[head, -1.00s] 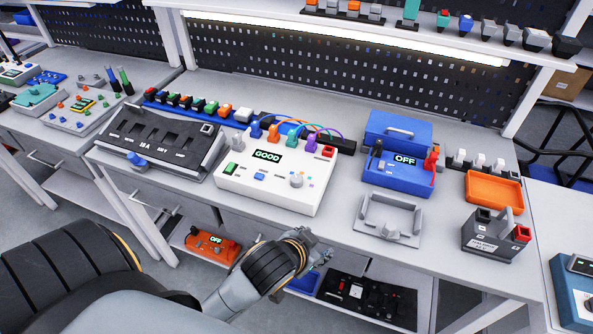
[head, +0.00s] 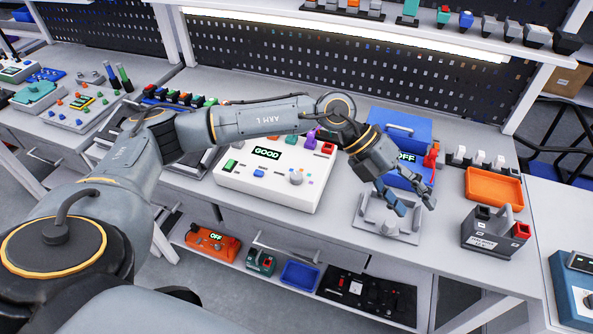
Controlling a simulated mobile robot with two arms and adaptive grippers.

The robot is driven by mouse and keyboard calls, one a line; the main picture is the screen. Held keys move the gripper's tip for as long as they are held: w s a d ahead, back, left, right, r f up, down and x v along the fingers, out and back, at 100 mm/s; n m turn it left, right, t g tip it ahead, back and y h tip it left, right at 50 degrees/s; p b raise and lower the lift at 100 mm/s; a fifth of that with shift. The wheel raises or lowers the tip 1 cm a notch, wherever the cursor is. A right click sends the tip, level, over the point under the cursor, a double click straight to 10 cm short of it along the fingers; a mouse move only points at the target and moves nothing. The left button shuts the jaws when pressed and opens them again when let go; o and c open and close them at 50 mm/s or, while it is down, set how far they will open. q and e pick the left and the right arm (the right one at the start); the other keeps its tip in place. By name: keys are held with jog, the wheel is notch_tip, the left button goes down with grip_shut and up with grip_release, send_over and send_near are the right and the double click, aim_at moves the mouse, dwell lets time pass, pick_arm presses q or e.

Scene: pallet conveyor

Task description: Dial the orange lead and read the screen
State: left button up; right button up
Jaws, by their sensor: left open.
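The white test box (head: 262,192) stands on the bench. My left gripper (head: 410,205) is open and empty, right of the box, over the grey bracket. My right gripper is not in view.
The grey bracket (head: 372,233) lies below my left gripper. A blue case (head: 415,184) with an OFF screen stands behind it. An orange tray (head: 493,187) and a dark battery block (head: 492,240) stand to the right. A lower shelf holds an orange device (head: 212,240).

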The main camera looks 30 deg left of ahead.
pick_arm(q)
jog(key=w+a+f+n+y, duration=0.1)
jog(key=w+a+y, duration=0.15)
jog(key=a, duration=0.55)
jog(key=w+a+f+y, duration=0.1)
jog(key=a+y, duration=0.3)
jog(key=a, duration=0.3)
jog(key=n+y, duration=0.2)
jog(key=y, duration=0.2)
send_near(296, 175)
notch_tip(296, 175, down, 9)
jog(key=p, duration=0.4)
jog(key=shift+w+r, duration=0.1)
jog(key=shift+w, duration=0.05)
grip_shut()
